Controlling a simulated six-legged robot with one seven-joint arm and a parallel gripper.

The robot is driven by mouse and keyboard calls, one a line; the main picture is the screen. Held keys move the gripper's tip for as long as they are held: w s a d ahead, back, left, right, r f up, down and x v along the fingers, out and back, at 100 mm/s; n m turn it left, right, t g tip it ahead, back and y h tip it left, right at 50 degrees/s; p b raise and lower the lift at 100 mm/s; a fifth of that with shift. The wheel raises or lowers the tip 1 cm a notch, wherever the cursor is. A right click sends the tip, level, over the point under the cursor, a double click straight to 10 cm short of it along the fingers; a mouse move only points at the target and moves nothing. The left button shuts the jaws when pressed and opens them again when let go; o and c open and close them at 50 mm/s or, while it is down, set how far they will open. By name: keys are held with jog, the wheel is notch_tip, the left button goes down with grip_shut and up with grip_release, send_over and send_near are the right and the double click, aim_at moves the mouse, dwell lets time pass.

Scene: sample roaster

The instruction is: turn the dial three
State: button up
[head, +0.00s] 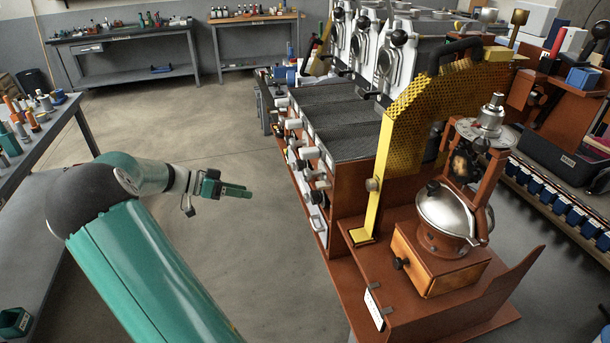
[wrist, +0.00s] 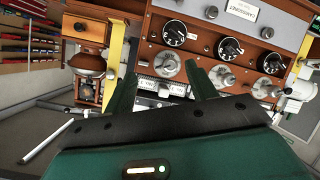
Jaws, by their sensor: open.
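The sample roaster's control panel (wrist: 205,25) fills the upper part of the wrist view. It carries a row of three black dials with white markings: a left one (wrist: 174,33), a middle one (wrist: 229,47) and a right one (wrist: 273,64). Which is dial three, I cannot read. Silver knobs, such as one (wrist: 167,65), sit below them in the picture. My gripper (wrist: 162,82) is open and empty, with its fingers spread below the panel. In the head view my gripper (head: 235,191) hangs left of the roaster (head: 345,125), apart from its knobbed front.
A yellow perforated guard (head: 420,110) and a silver-lidded grinder-like unit (head: 447,212) stand on the roaster's near end. Knobs protrude along the roaster's front. A bench with bottles (head: 60,125) is at left. Open floor (head: 250,240) lies between bench and roaster.

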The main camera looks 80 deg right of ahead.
aim_at(306, 175)
jog(key=s+d+m+g, duration=0.1)
jog(key=s+d, duration=0.3)
jog(key=s, duration=0.1)
jog(key=s+d+f+m+g+h, duration=0.1)
jog(key=s+d+g, duration=0.1)
jog(key=s+d, duration=0.3)
jog(key=s+d+m+g, duration=0.1)
jog(key=s+d+m, duration=0.1)
jog(key=s+d, duration=0.3)
jog(key=shift+s+f+h, duration=0.15)
jog(key=shift+f+h, duration=0.15)
jog(key=shift+h, duration=0.1)
jog(key=shift+a, duration=0.1)
jog(key=c, duration=1)
